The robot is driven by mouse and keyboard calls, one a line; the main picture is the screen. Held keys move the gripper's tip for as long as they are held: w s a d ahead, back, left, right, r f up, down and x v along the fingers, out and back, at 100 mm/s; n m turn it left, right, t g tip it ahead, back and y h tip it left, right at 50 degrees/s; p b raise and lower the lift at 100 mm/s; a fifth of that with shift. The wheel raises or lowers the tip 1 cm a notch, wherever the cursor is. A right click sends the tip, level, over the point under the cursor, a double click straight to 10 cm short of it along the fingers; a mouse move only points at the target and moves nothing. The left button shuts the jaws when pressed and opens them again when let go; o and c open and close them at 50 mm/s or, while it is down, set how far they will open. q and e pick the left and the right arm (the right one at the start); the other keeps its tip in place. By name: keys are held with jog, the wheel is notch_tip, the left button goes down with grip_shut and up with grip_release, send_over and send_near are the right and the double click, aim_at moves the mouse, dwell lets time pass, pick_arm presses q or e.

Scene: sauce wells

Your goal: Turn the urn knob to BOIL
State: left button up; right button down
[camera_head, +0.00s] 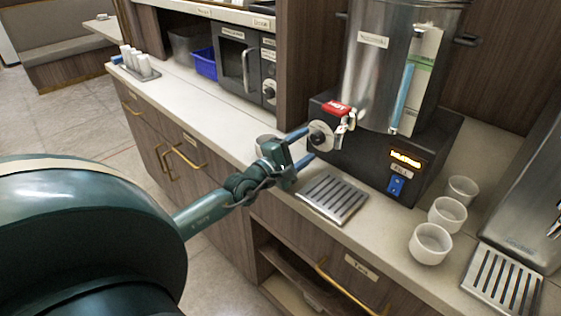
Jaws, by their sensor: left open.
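The urn (375,75) is a tall steel cylinder on a black base (365,158) on the counter. Its round silver knob (320,136) sits on the left part of the base's front, below a red HOT label. The letters around the knob are too small to read. My left gripper (300,147) is open in front of the knob, one blue-tipped finger above and one below its left side. I cannot tell whether the fingers touch it. An orange lit display (405,159) and a blue FILL switch (396,186) are on the base's right. My right gripper is not in view.
A metal drip tray (333,197) lies before the urn. Several white cups stand to the right, the nearest cup (430,243) by the counter edge. A white cup (266,143) is partly hidden behind my left gripper. A microwave (240,65) stands back left.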

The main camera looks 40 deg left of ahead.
pick_arm(q)
jog(key=s+a+b, duration=0.1)
jog(key=s, duration=0.9)
jog(key=shift+f, duration=0.35)
jog(key=shift+s+a, duration=0.1)
